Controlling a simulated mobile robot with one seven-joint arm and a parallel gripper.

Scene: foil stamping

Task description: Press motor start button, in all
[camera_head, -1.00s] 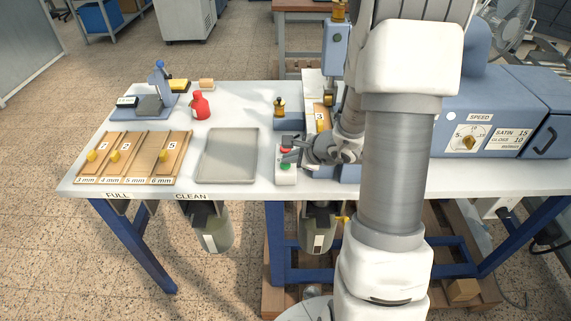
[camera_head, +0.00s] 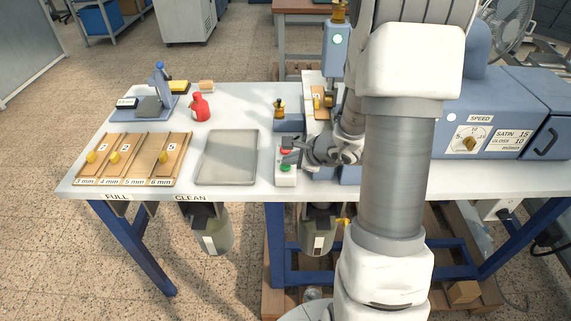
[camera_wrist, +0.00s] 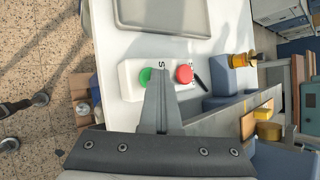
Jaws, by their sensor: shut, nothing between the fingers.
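The white button box (camera_head: 286,180) stands at the front edge of the table, with a green button (camera_head: 286,168) and a red button (camera_head: 286,151). The wrist view shows the green button (camera_wrist: 147,76) and the red button (camera_wrist: 184,74) side by side, with partly hidden lettering. My gripper (camera_head: 289,143) is shut and empty over the box, near the red button in the head view. In the wrist view its fingertips (camera_wrist: 160,76) lie between the two buttons. Contact with either button cannot be told. A round lamp (camera_head: 338,39) on the blue post glows bright.
A grey tray (camera_head: 228,170) lies left of the box. Wooden slotted racks (camera_head: 130,158), a red bottle (camera_head: 200,108) and a blue stand (camera_head: 157,100) are farther left. A blue machine (camera_head: 490,120) with a speed dial stands right of my arm.

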